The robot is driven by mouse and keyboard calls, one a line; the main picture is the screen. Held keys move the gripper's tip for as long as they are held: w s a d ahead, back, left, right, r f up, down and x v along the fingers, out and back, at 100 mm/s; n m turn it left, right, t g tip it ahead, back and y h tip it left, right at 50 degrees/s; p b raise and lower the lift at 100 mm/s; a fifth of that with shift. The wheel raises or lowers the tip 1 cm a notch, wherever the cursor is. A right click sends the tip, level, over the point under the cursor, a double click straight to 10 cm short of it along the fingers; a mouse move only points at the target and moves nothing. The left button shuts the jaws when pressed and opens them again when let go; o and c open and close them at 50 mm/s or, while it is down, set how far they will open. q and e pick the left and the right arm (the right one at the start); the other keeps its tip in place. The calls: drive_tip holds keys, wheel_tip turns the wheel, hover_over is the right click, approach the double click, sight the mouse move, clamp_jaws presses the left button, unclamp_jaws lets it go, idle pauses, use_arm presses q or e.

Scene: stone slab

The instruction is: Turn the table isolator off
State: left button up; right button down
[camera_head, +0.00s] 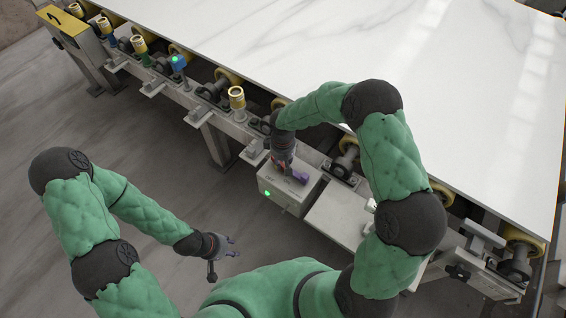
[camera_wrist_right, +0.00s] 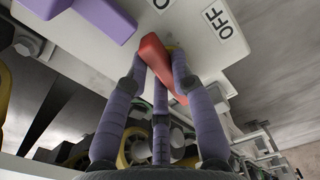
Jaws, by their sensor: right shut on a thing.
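An OFF label (camera_wrist_right: 215,19) is to the handle's upper right. Another label (camera_wrist_right: 161,4) is cut off at the top edge. In the head view my right gripper (camera_head: 281,166) is over the box top and hides most of the handle. My left gripper (camera_head: 232,247) is open and empty, above the floor.
A purple block (camera_wrist_right: 104,20) sits on the box beside the handle. A large white stone slab (camera_head: 290,45) lies on the roller table behind. A grey panel (camera_head: 338,212) is right of the box. The floor at left is clear.

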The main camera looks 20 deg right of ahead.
drive_tip(key=m+b, duration=0.1)
drive_tip(key=m, duration=0.1)
drive_tip(key=m+b, duration=0.1)
drive_tip(key=m, duration=0.1)
drive_tip(key=shift+s+a+f+m, duration=0.1)
drive_tip(key=shift+s+a+m, duration=0.1)
drive_tip(key=shift+m, duration=0.1)
drive_tip(key=m, duration=0.2)
drive_tip(key=m+b, duration=0.1)
drive_tip(key=shift+a+m, duration=0.2)
drive_tip(key=shift+m, duration=0.2)
drive_tip(key=m+b, duration=0.1)
drive_tip(key=m, duration=0.2)
drive_tip(key=shift+a, duration=0.15)
drive_tip(key=shift+a+m+b, duration=0.2)
drive_tip(key=shift+m+b, duration=0.6)
drive_tip(key=shift+m, duration=1.3)
drive_tip(key=c, duration=1)
unclamp_jaws()
drive_tip(key=shift+c, duration=0.2)
